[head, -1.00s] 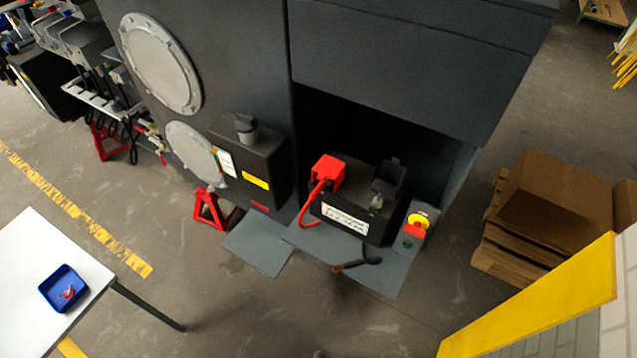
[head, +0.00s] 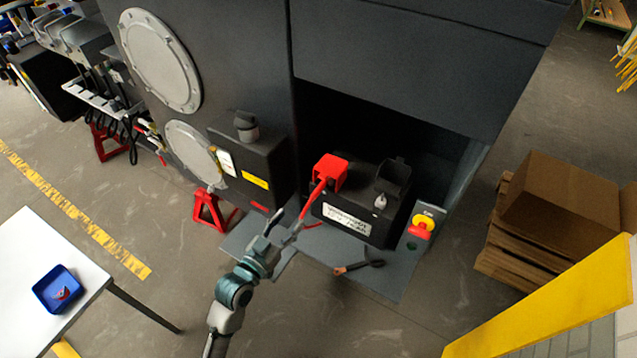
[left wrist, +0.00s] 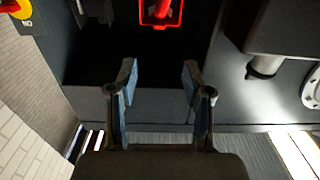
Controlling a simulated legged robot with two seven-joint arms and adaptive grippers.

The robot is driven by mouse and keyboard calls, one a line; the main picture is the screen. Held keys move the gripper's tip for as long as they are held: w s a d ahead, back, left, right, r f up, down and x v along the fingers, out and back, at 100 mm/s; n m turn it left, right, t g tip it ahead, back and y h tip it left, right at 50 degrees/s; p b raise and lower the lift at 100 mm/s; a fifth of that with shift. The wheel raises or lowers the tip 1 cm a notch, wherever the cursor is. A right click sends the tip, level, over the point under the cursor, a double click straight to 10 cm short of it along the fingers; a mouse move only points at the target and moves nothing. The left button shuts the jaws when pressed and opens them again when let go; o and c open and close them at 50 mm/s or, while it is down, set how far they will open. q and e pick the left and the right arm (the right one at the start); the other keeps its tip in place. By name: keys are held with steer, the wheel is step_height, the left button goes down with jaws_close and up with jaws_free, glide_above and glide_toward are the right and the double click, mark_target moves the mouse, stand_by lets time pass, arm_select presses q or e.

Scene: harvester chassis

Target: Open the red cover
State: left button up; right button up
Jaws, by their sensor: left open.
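The red cover (head: 331,170) sits at the left end of the black battery's top in the chassis bay, and it looks closed. A red cable runs down from it, partly hidden behind my gripper. The left wrist view shows the cover (left wrist: 160,14) at the top edge, cut off by the frame. My left gripper (head: 284,224) is in front of the battery, below and left of the cover. In the left wrist view the gripper's fingers (left wrist: 158,78) are apart, with nothing between them. The cover lies ahead of the fingertips, not touching them. My right gripper is not seen.
The battery (head: 357,208) also carries a black cover (head: 395,174) on its right. A loose dark cable (head: 362,266) lies on the plate in front. A yellow and red switch (head: 423,224) stands to the right. A dark box (head: 250,168) juts out left of the bay.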

mark_target(319, 188)
arm_select(q)
steer(key=x, duration=1.5)
steer(key=shift+w+d, duration=0.2)
steer(key=shift+w, duration=0.05)
steer(key=shift+p, duration=0.3)
jaws_close()
